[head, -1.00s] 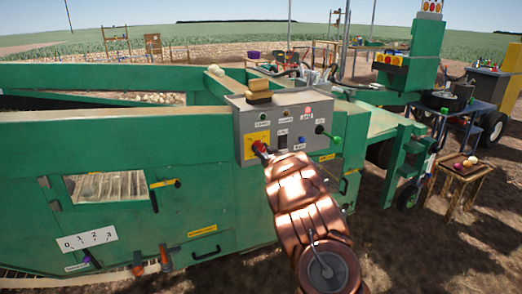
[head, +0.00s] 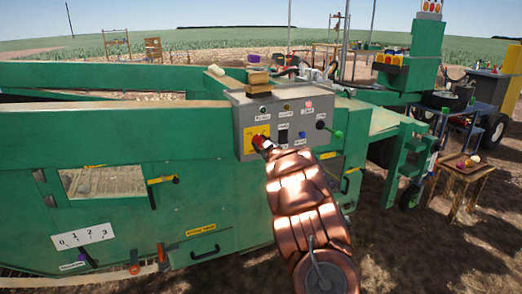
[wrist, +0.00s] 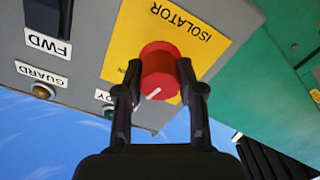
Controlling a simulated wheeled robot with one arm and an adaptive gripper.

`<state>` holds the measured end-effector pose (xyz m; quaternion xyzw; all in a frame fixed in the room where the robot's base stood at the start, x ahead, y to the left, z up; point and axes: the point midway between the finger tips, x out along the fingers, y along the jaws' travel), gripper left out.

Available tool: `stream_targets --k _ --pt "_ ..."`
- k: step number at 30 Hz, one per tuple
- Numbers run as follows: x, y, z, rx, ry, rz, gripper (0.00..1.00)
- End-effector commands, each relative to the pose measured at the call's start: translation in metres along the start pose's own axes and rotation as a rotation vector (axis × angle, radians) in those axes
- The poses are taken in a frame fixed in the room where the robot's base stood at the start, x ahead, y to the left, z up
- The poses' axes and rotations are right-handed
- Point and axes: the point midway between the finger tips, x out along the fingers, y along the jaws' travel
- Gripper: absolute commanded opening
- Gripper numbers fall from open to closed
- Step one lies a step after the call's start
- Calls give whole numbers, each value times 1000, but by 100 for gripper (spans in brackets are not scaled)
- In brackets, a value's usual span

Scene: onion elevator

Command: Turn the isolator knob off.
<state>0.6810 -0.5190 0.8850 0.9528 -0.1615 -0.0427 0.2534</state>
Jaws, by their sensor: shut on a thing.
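The red isolator knob (wrist: 158,72) sits on a yellow plate (wrist: 205,25) lettered ISOLATOR, in the wrist view. A white pointer line on the knob slants; the picture is turned over, so I cannot tell its setting. My gripper (wrist: 160,92) is shut on the knob, one dark finger on each side. In the head view the yellow plate (head: 251,143) is at the left of the grey control box (head: 239,115). There the knob (head: 262,141) is partly hidden by my gripper and copper-coloured arm.
A wooden block (head: 257,79) lies on top. The green machine wall (head: 130,140) runs left. A small wooden table (head: 462,165) stands right.

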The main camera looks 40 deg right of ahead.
Motion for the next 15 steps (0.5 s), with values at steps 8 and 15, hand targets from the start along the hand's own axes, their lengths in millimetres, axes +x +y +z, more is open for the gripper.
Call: stream_targets --k 8,15 --pt "0 -2 3 -266 2 1 3" --pt "0 -2 1 -495 5 2 3"
